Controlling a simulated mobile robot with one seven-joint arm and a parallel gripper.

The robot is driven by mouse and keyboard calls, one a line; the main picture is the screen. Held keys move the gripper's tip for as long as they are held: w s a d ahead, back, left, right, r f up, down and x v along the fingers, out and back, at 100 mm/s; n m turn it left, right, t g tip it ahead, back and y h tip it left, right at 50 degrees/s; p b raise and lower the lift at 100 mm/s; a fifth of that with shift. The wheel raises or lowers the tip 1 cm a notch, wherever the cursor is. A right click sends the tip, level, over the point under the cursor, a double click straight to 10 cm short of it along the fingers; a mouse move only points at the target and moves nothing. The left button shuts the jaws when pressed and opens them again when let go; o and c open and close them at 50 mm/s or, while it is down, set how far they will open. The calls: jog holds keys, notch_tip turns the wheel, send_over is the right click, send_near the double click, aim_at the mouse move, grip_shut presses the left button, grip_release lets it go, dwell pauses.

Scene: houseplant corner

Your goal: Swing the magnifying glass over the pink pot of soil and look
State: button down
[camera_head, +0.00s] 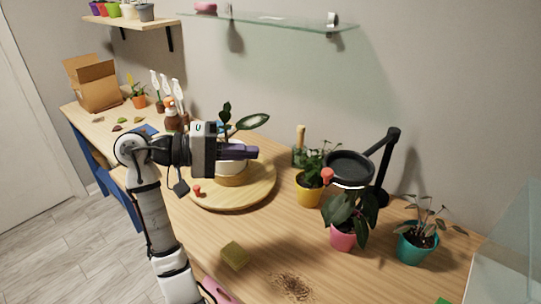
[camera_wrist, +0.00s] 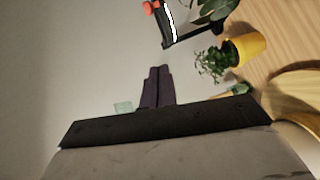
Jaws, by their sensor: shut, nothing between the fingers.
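The magnifying glass (camera_head: 350,166) is a black ring on a jointed black stand (camera_head: 385,165), with a red knob (camera_head: 327,175) on its near left side. Part of it shows edge-on in the wrist view (camera_wrist: 169,24). In the head view the ring appears above the pink pot (camera_head: 343,237), whose dark leafy plant hides its soil; I cannot tell how exactly they line up. My gripper (camera_head: 256,153) is shut and empty, left of the magnifying glass and apart from it, above the round wooden board (camera_head: 262,190). Its dark fingers (camera_wrist: 157,72) lie together in the wrist view.
A yellow pot (camera_head: 308,192) with a plant stands left of the pink pot, and a teal pot (camera_head: 415,246) to its right. A sponge (camera_head: 234,255) and spilled soil (camera_head: 292,287) lie in front. A glass shelf (camera_head: 270,22) hangs above.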

jog(key=s+d+b, duration=0.1)
jog(key=d+b, duration=0.1)
jog(key=d, duration=0.4)
jog(key=s+d+f+b, duration=0.1)
jog(key=s+d+b, duration=0.1)
jog(key=d, duration=0.3)
jog(key=shift+s+d+f+g+b, duration=0.3)
jog(key=shift+d+g+b, duration=0.1)
jog(key=shift+b, duration=0.2)
